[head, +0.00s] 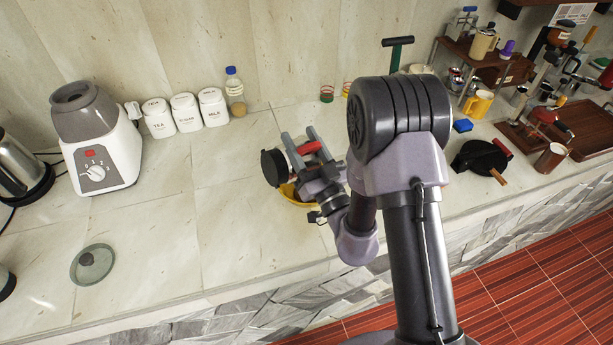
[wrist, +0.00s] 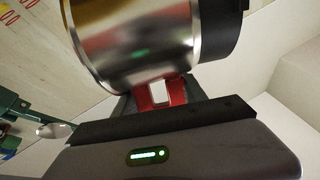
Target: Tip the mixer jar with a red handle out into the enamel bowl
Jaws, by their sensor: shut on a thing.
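The mixer jar (head: 274,167) is metallic with a black end, and it is tipped well over from upright. My gripper (head: 305,147) is shut on its red handle (head: 310,148). The wrist view shows the shiny jar body (wrist: 130,45), its black end (wrist: 222,30) and the red handle (wrist: 160,95) between my fingers. The enamel bowl (head: 289,194) shows as a yellow rim on the counter below the jar and gripper. Most of the bowl is hidden by the jar and my arm. I cannot see inside the jar or whether anything is flowing out.
A white mixer base (head: 103,160) stands at the left, with a round lid (head: 93,264) in front. White canisters (head: 186,112) and a bottle (head: 235,92) stand along the wall. A black pan-like item (head: 481,157) lies right of my arm. The counter left of the bowl is clear.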

